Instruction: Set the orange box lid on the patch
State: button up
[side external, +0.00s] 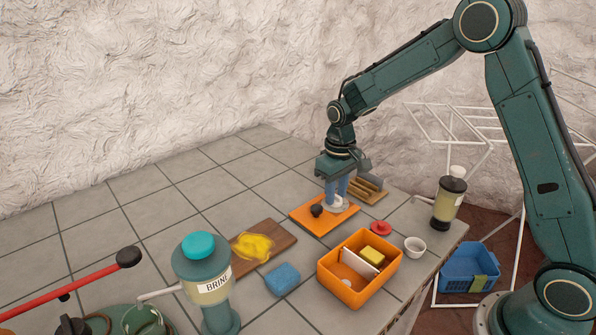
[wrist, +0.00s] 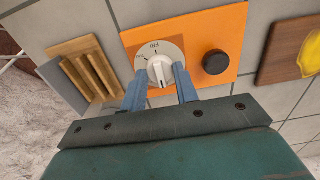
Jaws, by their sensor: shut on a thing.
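A flat orange square panel (side external: 318,225), which may be the lid, lies on the tiled counter. It also shows in the wrist view (wrist: 208,35). It carries a black round knob (wrist: 215,62) and a pale marked dial with a white grip (wrist: 160,68). My gripper (side external: 337,197) points down over the panel, its blue fingers shut on the dial's white grip. An open orange box (side external: 345,289) stands nearer the camera, holding a yellow block and a white slab. I cannot make out a clearly marked patch.
A brown board (side external: 283,236) with a crumpled yellow cloth (side external: 252,246) lies left of the panel. A slatted wooden piece (wrist: 90,68) lies beside it. A blue sponge (side external: 282,279), red piece (side external: 381,228), white cup (side external: 415,246) and jar (side external: 447,203) stand around. Back-left tiles are clear.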

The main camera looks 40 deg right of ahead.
jog(key=o, duration=1.1)
jog(key=shift+r, duration=0.15)
jog(key=shift+r, duration=3.35)
